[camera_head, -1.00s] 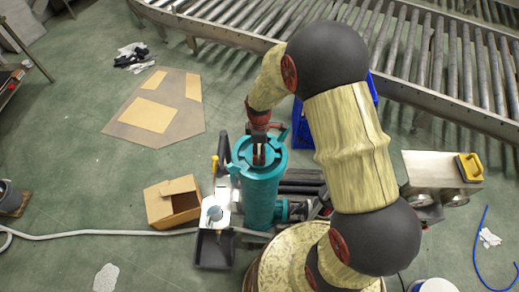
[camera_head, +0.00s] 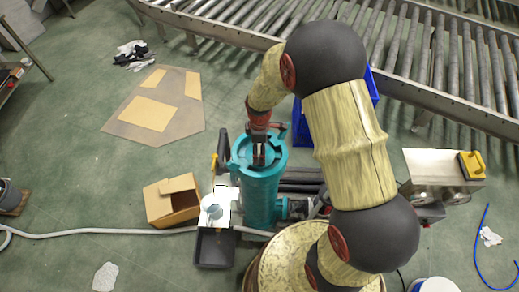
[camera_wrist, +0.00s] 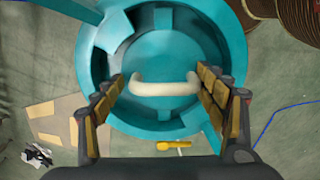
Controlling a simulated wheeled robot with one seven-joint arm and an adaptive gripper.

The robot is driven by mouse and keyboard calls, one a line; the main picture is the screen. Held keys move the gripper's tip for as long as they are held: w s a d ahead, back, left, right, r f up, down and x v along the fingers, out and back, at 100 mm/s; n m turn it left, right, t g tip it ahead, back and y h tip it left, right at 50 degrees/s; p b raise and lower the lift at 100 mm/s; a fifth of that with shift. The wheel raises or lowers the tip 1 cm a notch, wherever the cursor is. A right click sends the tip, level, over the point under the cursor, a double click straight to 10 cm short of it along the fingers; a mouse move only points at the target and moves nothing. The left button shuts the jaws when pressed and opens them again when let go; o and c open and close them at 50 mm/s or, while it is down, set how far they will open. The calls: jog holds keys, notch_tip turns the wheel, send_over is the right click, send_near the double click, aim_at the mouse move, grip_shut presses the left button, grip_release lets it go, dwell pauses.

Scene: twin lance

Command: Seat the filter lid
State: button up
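The teal filter housing (camera_head: 262,205) stands upright at the middle of the head view. The round teal lid (camera_wrist: 165,60) is at its top, inside a wider teal rim (camera_wrist: 88,62) in the wrist view. A cream bar handle (camera_wrist: 165,88) crosses the lid. My gripper (camera_wrist: 163,78) is open above the lid, one finger beyond each end of the handle, with small gaps showing. In the head view my gripper (camera_head: 260,153) points straight down over the housing top. How deep the lid sits in the rim cannot be told.
An open cardboard box (camera_head: 172,201) and a black tray (camera_head: 215,249) are left of the housing. A blue crate (camera_head: 303,125) is behind it, partly hidden by my arm. A metal unit (camera_head: 435,168) stands right. A roller conveyor (camera_head: 440,85) runs along the back.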

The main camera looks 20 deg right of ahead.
aim_at(259, 147)
jog(key=shift+o, duration=1)
jog(key=shift+s, duration=0.1)
notch_tip(259, 147, up, 12)
jog(key=shift+c, duration=0.4)
